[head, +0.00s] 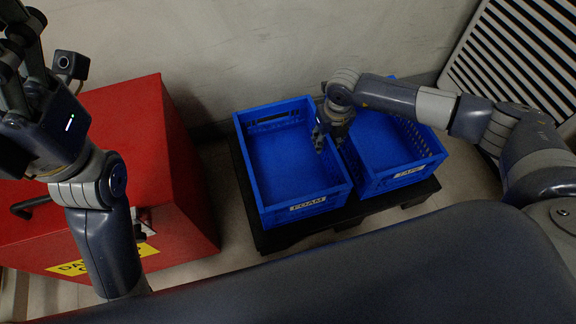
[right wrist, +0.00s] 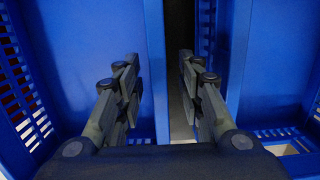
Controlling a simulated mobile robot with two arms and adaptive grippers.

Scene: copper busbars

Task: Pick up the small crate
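Two open blue crates stand side by side on a dark pallet. The left one is the FOAM crate (head: 290,205) and the right one is the TAPE crate (head: 402,178), partly hidden by my right arm. I cannot tell for sure which is the small crate. My right gripper (head: 327,140) is at the neighbouring walls of the two crates, pointing down. In the right wrist view its fingers (right wrist: 158,66) are apart, with a blue crate wall and a dark gap showing between them. My left gripper (head: 30,55) is raised at the upper left, away from the crates; its opening is unclear.
The dark pallet (head: 290,238) rests on a light floor. A red cabinet (head: 120,130) with a black handle and yellow label stands to the left. A pale wall (head: 260,40) is behind, and a slatted grille (head: 520,55) is at the upper right.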

